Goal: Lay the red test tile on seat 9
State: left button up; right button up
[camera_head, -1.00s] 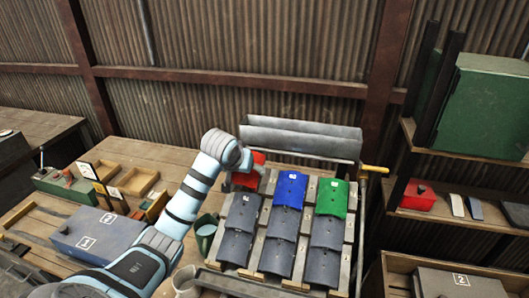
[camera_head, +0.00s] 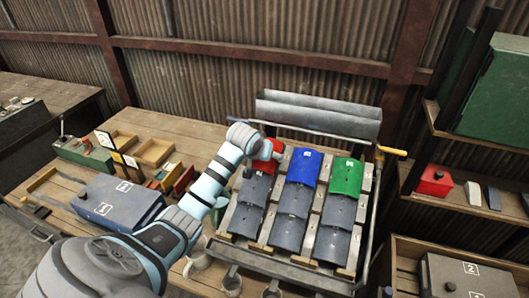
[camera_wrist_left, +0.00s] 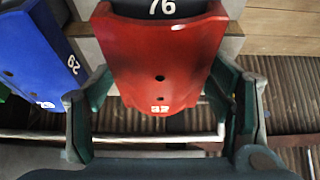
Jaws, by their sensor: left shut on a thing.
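The red test tile (camera_head: 268,160) lies at the top of the left column of a sloped tile rack, above dark grey tiles. In the left wrist view the red tile (camera_wrist_left: 162,62) shows two small holes and a white marking near its edge. A dark tile marked 76 (camera_wrist_left: 165,8) meets its far end. My left gripper (camera_wrist_left: 165,112) has one green finger on each side of the red tile and is shut on it. In the head view, my left wrist partly covers the tile. Seat 9 cannot be made out. My right gripper is not in view.
A blue tile (camera_head: 304,166) and a green tile (camera_head: 346,176) top the other columns, over grey tiles (camera_head: 292,200). A grey trough (camera_head: 318,115) stands behind the rack. A yellow-ended bar (camera_head: 391,151) is at its right. A grey box (camera_head: 117,203) sits on the left bench.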

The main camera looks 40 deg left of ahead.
pick_arm(q)
jog(key=shift+s+r, duration=0.1)
jog(key=shift+r, duration=0.05)
jog(key=o, duration=1.4)
jog(key=shift+s, duration=0.1)
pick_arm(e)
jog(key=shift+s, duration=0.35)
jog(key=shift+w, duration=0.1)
pick_arm(q)
jog(key=v, duration=1.1)
jog(key=shift+s+d+r, duration=0.1)
jog(key=shift+s+r, duration=0.05)
jog(key=shift+r, duration=0.15)
